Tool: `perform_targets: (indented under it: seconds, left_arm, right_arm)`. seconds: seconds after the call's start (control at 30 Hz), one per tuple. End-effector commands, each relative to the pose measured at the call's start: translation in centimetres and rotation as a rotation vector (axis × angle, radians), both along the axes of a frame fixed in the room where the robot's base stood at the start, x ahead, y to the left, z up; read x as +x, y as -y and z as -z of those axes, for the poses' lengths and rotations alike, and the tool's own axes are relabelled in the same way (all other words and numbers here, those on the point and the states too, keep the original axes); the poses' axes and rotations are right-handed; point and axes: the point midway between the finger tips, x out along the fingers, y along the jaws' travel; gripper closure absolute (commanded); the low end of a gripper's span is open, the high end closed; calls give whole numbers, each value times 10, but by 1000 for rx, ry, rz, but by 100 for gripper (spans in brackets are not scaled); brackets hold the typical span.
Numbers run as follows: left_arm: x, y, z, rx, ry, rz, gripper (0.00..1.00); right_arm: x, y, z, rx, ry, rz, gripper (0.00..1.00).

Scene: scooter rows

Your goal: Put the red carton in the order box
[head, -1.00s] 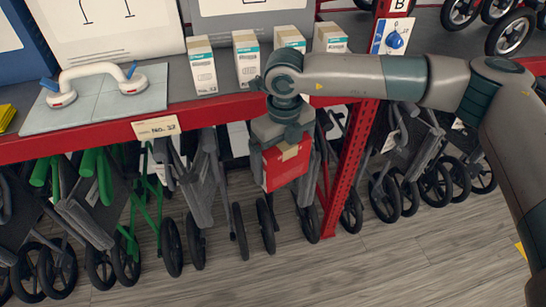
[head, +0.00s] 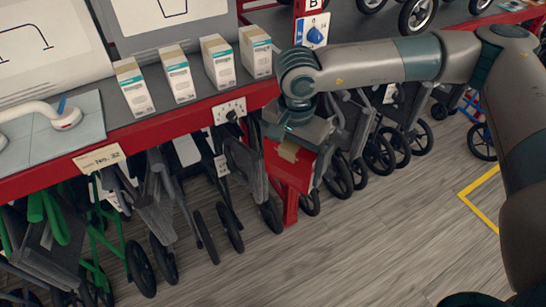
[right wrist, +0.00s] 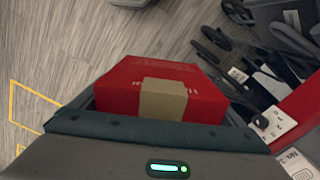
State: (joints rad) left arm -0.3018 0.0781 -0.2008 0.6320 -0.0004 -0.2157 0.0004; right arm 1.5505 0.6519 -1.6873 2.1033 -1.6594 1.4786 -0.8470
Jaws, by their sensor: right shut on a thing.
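The red carton (head: 289,166) with a tan patch hangs in my right gripper (head: 292,150), in front of the red shelf edge and above the floor. In the right wrist view the carton (right wrist: 165,88) lies between the fingers, its tan patch facing the camera. My right gripper (right wrist: 160,115) is shut on it; the fingertips are partly hidden by the carton. My left gripper is in neither view now. I see no order box in these frames.
White and tan cartons (head: 178,73) stand in a row on the shelf (head: 150,130). Folded scooters (head: 150,220) crowd below. The wooden floor (head: 330,240) is clear, with yellow tape (head: 480,190) at the right.

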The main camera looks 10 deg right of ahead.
Motion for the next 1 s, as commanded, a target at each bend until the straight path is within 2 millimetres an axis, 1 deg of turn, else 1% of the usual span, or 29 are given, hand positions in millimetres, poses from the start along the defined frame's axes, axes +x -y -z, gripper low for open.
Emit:
perform_targets:
  seconds: [0.03,0.3,0.4,0.5,0.67,0.93,0.97,1.0]
  left_arm:
    - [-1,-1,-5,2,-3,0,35]
    - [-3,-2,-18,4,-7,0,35]
    - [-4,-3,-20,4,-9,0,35]
    - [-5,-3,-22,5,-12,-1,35]
    - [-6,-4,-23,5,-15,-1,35]
    - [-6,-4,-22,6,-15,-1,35]
    - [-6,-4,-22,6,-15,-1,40]
    - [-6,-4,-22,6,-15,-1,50]
  right_arm:
    - [-4,8,-6,-1,-1,-80,34]
    - [-28,39,-20,0,-9,-538,34]
    - [-36,47,-24,2,-11,-666,34]
    - [-41,52,-26,2,-12,-759,34]
    - [-45,56,-27,3,-13,-830,34]
    - [-45,56,-27,3,-13,-838,34]
    - [-45,56,-27,3,-13,-838,34]
    - [-45,56,-27,3,-13,-838,34]
